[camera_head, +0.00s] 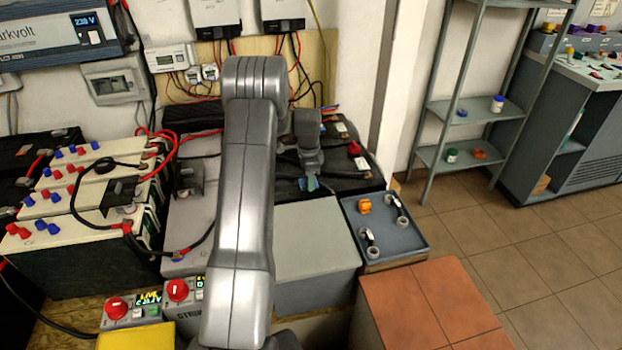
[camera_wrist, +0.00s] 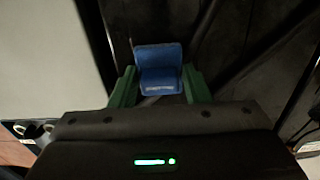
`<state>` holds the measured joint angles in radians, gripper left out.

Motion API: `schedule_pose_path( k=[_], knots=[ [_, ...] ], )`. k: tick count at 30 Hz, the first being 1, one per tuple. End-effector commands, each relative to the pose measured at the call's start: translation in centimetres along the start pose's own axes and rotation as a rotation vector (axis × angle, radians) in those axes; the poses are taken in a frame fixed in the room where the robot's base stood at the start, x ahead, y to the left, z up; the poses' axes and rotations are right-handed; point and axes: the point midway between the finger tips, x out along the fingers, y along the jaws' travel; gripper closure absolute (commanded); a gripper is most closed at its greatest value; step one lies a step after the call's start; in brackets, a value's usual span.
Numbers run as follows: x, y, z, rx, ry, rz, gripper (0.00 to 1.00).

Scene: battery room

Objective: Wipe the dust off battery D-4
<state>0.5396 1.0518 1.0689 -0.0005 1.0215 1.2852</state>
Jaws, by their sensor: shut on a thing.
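My gripper (camera_head: 308,181) is over the black battery (camera_head: 348,180) at the back, right of my arm. In the wrist view, the green fingers of my gripper (camera_wrist: 159,88) are shut on a blue block-like thing (camera_wrist: 158,58), which could be a wiping pad. It is over the dark battery top (camera_wrist: 225,45); I cannot tell whether it touches. No D-4 label is readable, and I cannot make out dust on the dark surface. My arm hides part of the batteries.
A grey box (camera_head: 315,240) stands in front of the black battery. A blue-grey tray (camera_head: 400,240) beside it holds an orange thing (camera_head: 363,204) and ring-ended pieces. Cream-topped batteries (camera_head: 85,200) with red and black cables stand left. A shelf (camera_head: 480,110) stands right, above open tiled floor.

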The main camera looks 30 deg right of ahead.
Motion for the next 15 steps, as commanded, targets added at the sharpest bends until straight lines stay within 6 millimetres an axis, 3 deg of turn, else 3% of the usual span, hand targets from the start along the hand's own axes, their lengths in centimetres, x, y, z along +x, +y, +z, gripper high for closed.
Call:
schedule_pose_path(
  k=[6,15],
  knots=[
    [0.2,0.0,2.0,-0.002,0.0,0.0,0.79],
    [0.2,0.0,3.3,-0.002,0.0,-0.001,0.79]
  ],
)
